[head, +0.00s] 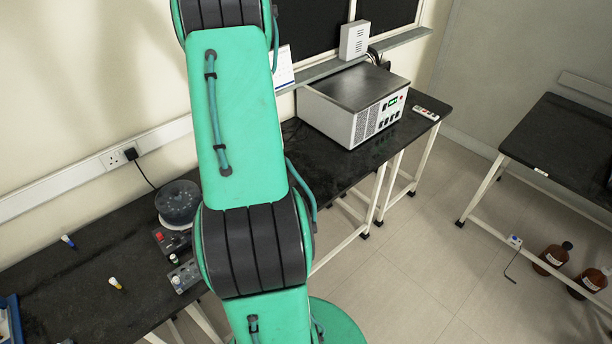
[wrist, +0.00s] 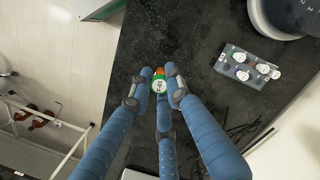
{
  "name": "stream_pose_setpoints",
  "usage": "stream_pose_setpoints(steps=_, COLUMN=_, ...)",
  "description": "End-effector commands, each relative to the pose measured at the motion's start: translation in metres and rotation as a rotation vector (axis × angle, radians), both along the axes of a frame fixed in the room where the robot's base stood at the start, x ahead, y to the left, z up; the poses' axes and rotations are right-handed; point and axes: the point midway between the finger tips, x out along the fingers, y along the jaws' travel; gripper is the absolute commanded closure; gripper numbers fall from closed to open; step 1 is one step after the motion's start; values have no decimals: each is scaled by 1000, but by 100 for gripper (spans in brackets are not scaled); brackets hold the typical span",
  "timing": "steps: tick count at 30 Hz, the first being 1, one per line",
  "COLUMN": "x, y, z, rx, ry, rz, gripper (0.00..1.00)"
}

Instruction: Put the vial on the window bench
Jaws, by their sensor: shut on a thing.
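In the wrist view my gripper (wrist: 161,88) has its blue fingers closed around a small vial (wrist: 160,86). The vial shows a round white top with a dark mark, a green rim and a bit of orange beside it. The black bench top (wrist: 150,40) lies below it; I cannot tell whether the vial touches it. In the head view a black bench (head: 349,168) runs along the wall under the window. My arm crosses the middle of that view, and my gripper and the held vial do not show there.
Two other small vials, one blue and white (head: 68,241) and one yellow and white (head: 116,284), are on the left bench part. A round grey device (head: 178,203) and a knobbed box (head: 185,276) stand nearby. A large white machine (head: 354,104) occupies the bench under the window.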

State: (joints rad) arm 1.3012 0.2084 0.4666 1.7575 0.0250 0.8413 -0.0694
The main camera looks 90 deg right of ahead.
Motion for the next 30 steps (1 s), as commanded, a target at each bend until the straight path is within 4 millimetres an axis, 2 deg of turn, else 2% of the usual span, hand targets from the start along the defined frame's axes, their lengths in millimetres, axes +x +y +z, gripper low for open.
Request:
stream_pose_setpoints(steps=1, x=-16, y=-4, z=0, rx=0, ry=-1, rz=-27, gripper=99)
stream_pose_setpoints(steps=9, x=-88, y=-13, z=0, rx=-1, ry=-3, rz=-147, gripper=100)
stream_pose_setpoints(steps=18, x=-146, y=-15, z=0, rx=-3, ry=-4, rz=-242, gripper=100)
stream_pose_setpoints(steps=21, x=-159, y=-14, z=-4, rx=-1, ry=-5, rz=-264, gripper=100)
stream_pose_setpoints(steps=30, x=-156, y=-14, z=-74, rx=1, ry=-5, rz=-259, gripper=100)
